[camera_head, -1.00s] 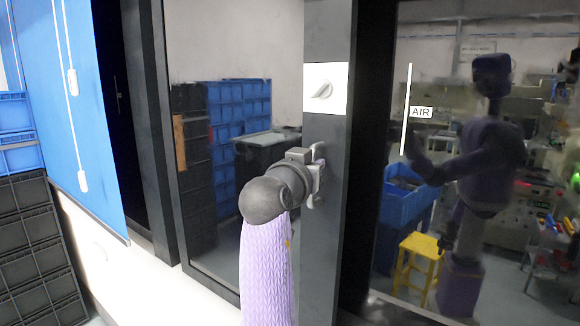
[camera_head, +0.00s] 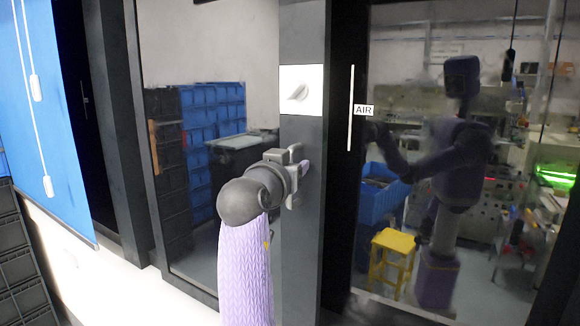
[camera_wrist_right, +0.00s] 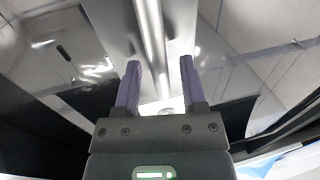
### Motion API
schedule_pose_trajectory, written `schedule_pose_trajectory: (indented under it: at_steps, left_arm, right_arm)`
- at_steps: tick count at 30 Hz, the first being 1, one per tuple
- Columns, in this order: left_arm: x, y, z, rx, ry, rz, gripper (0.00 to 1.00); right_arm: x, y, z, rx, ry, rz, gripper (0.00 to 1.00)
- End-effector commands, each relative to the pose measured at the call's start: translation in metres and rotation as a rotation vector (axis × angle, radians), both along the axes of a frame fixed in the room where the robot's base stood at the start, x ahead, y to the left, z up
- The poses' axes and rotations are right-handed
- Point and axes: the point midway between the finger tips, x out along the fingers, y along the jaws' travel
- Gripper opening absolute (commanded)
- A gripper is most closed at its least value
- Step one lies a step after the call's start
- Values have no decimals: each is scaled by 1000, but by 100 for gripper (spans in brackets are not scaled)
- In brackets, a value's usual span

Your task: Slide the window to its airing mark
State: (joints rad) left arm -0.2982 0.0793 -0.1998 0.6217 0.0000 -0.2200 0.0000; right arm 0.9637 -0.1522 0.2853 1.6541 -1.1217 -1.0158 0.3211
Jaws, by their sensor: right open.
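The airing mark, a white vertical line (camera_head: 351,108) with an "AIR" label (camera_head: 363,110), is a short way right of the stile. My right gripper (camera_head: 297,176) is at the stile below the plate. In the right wrist view its two purple fingers (camera_wrist_right: 160,75) stand apart, one on each side of a pale metal handle bar (camera_wrist_right: 150,28). Contact with the bar cannot be told. My left gripper is not in view.
A white sill (camera_head: 110,285) runs below the window. The glass shows blue crates, a yellow stool (camera_head: 393,255) and my own reflection.

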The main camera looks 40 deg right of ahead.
Motion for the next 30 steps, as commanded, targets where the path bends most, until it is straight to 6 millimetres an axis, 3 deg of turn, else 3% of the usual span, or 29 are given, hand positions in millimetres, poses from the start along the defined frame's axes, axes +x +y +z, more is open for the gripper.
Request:
schedule_pose_trajectory:
  at_steps: [13,28,30]
  left_arm:
    - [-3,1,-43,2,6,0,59]
    - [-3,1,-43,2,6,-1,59]
    - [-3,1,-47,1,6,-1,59]
  right_arm:
    - [-49,75,-4,1,-1,2,53]
    - [-54,82,0,-1,-1,0,53]
    - [-49,84,-9,-12,17,13,53]
